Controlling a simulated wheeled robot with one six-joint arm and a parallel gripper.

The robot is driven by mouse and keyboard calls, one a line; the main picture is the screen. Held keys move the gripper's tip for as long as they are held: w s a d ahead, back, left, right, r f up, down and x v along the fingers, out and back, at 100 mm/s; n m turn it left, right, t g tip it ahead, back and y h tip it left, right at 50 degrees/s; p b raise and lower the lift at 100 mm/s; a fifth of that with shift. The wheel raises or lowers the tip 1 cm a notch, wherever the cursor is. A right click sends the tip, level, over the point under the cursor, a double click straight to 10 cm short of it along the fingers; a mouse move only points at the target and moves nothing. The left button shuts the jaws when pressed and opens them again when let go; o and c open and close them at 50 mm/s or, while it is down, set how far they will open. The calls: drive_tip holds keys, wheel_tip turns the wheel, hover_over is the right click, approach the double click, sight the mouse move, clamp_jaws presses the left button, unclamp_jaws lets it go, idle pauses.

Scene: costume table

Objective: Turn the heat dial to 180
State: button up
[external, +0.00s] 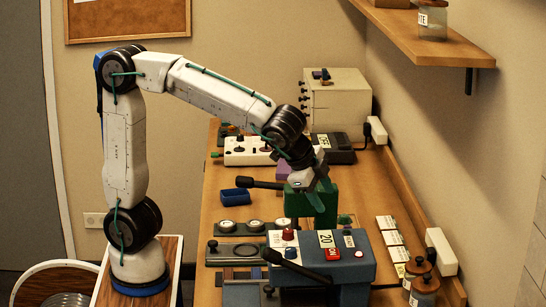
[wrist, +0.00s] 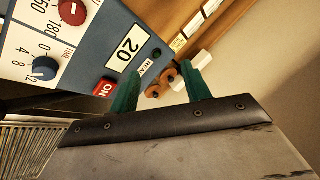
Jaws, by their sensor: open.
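A blue heat press (external: 352,270) stands at the front of the table. Its red heat dial (external: 288,234) sits on a white panel on the upper left of its face. In the wrist view the red dial (wrist: 72,12) is partly cut off by the top edge, with 180 printed on its scale; its pointer setting is too unclear to tell. A blue time dial (wrist: 44,68) is below it there. My gripper (wrist: 160,88) has its two green fingers apart with nothing between them. In the external view my gripper (external: 316,192) is above and behind the press, apart from the dial.
The press has a display reading 20 (wrist: 125,48), a red ON button (wrist: 104,88) and a black-knobbed lever (external: 290,262). A shelf (external: 440,45) juts from the right wall.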

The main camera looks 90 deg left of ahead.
sight(288, 231)
drive_tip(key=s+m+g, duration=0.1)
drive_tip(key=s+m, duration=0.1)
drive_tip(key=s+m+g+h, duration=0.1)
drive_tip(key=s+m+g, duration=0.1)
drive_tip(key=s, duration=0.1)
drive_tip(key=s+d+m+g+h, duration=0.1)
drive_tip(key=s+m+g, duration=0.1)
drive_tip(key=shift+s, duration=0.3)
drive_tip(key=shift+s+f+m, duration=0.1)
drive_tip(key=shift+s+m, duration=0.05)
drive_tip(key=shift+m, duration=0.25)
wheel_tip(288, 231, down, 8)
drive_tip(key=shift+r, duration=0.1)
drive_tip(key=c, duration=1)
